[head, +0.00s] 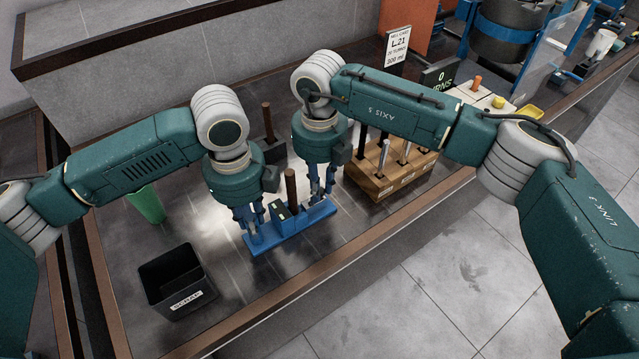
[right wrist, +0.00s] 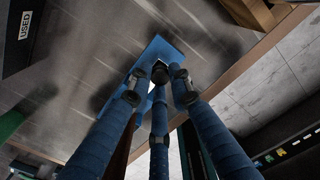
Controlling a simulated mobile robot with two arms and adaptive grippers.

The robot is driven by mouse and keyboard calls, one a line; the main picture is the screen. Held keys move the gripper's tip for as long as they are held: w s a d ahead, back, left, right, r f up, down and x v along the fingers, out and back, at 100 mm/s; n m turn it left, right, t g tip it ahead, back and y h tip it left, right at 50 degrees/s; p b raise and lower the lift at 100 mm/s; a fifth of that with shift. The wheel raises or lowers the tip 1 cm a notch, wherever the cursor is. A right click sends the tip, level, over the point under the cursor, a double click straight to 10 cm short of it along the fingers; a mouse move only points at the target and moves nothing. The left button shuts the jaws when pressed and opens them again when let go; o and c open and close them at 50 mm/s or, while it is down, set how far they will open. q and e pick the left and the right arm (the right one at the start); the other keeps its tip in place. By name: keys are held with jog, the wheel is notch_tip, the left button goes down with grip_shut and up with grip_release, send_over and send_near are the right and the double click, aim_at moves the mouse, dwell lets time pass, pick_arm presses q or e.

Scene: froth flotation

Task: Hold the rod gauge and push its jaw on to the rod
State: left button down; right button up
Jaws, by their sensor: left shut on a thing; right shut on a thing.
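The blue rod gauge (head: 290,229) lies low over the dark worktop, with a small black box on its near middle. A dark brown rod (head: 291,188) stands upright at its middle, between my grippers. My left gripper (head: 252,226) is shut on the gauge's left end. My right gripper (head: 318,192) points down and is shut on the gauge's right part; its fingers hide whether that part is the jaw. In the right wrist view the gauge's flat blue end (right wrist: 155,50) shows beyond the blue fingertips. Whether the jaw touches the rod cannot be seen.
A black scrap bin (head: 165,272) stands at the front left, with a green cup (head: 147,204) behind it. A dark block (head: 273,151) holding a brown rod stands behind. A wooden rack (head: 375,184) with several rods stands close on the right. The worktop's raised front edge runs nearby.

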aim_at(311, 202)
jog(key=shift+s+a, duration=0.65)
jog(key=shift+a, duration=0.35)
jog(key=o, duration=0.9)
jog(key=shift+c, duration=0.2)
notch_tip(311, 202, up, 12)
